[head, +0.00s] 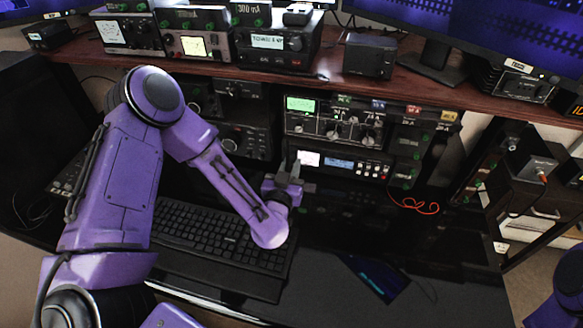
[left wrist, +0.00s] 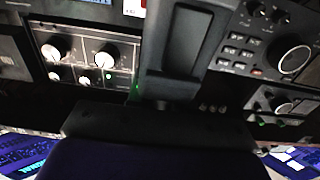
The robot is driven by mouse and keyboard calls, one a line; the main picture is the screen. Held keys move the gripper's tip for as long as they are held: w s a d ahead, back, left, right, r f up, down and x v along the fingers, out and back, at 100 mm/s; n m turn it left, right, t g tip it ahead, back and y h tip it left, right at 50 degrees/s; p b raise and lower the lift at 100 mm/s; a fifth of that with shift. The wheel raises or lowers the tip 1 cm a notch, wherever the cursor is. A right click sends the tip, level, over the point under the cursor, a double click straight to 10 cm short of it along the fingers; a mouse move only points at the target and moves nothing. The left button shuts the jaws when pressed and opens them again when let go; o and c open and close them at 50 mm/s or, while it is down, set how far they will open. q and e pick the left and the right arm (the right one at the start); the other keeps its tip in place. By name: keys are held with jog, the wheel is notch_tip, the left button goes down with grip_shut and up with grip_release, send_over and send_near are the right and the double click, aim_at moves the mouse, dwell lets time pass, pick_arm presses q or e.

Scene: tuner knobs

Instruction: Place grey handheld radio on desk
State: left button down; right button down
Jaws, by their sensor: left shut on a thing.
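My left gripper (head: 288,178) is above the right end of the keyboard, in front of the rack of radio gear. In the left wrist view, a dark grey block with a recessed face (left wrist: 186,42), which looks like the grey handheld radio, sits at the middle of my left gripper. The gripper is shut on it, and my gripper hides most of it in the head view. The black desk (head: 330,240) lies below and to the right of the gripper. My right gripper is out of view.
A black keyboard (head: 215,235) lies under my left arm. Stacked tuners with knobs (head: 340,125) stand behind the gripper, below a wooden shelf (head: 420,85). A red coiled cord (head: 415,206) and a dark tablet-like panel (head: 375,278) are to the right. Bare desk shows between them.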

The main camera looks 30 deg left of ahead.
pick_arm(q)
jog(key=shift+f, duration=0.1)
jog(key=shift+f, duration=0.15)
jog(key=c, duration=1)
grip_release()
jog(key=shift+s+d, duration=0.1)
jog(key=shift+s, duration=0.1)
jog(key=v, duration=1.1)
jog(key=shift+s, duration=0.3)
